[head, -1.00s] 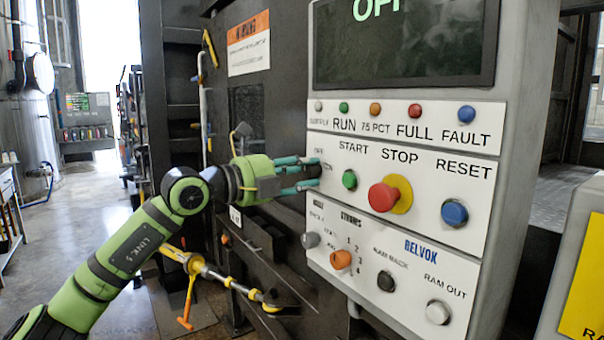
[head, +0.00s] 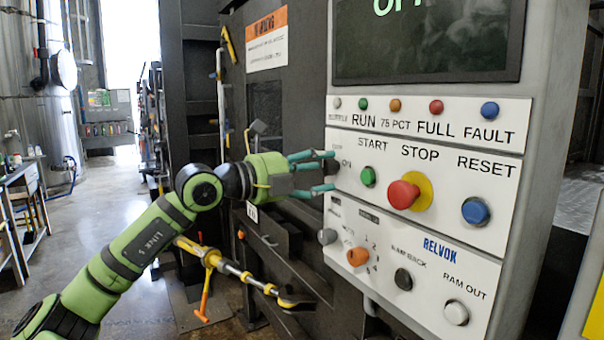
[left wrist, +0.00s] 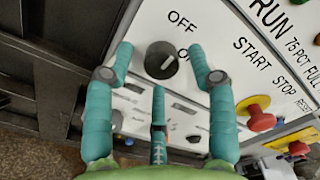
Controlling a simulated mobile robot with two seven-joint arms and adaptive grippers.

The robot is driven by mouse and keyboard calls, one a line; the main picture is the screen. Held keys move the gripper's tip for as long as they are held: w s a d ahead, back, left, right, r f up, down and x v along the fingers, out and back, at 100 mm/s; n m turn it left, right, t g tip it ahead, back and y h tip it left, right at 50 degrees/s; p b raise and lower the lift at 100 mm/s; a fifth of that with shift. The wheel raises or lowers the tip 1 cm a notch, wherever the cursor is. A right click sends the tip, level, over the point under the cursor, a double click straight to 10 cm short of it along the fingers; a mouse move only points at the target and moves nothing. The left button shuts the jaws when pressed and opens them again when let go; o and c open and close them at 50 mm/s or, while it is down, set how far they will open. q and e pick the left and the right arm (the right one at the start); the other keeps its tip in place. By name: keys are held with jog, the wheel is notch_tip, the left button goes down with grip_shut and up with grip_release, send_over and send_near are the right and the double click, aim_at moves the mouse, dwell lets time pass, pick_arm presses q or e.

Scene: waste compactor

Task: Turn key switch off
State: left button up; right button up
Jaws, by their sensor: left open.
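The key switch (left wrist: 161,60) is a round black knob with a short white mark, set in the white panel beside the OFF and ON labels in the left wrist view. The mark slants up to the right. No contact with the knob shows. My right gripper is not in view.
The panel (head: 432,138) also carries a green start button (head: 368,176), a red stop button (head: 403,194) on a yellow ring, a blue reset button (head: 475,211) and an orange selector (head: 357,256). A yellow bar (head: 230,270) lies below my left arm.

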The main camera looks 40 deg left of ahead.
aim_at(322, 170)
pick_arm(q)
jog(key=shift+v, duration=3.25)
jog(key=shift+d, duration=0.15)
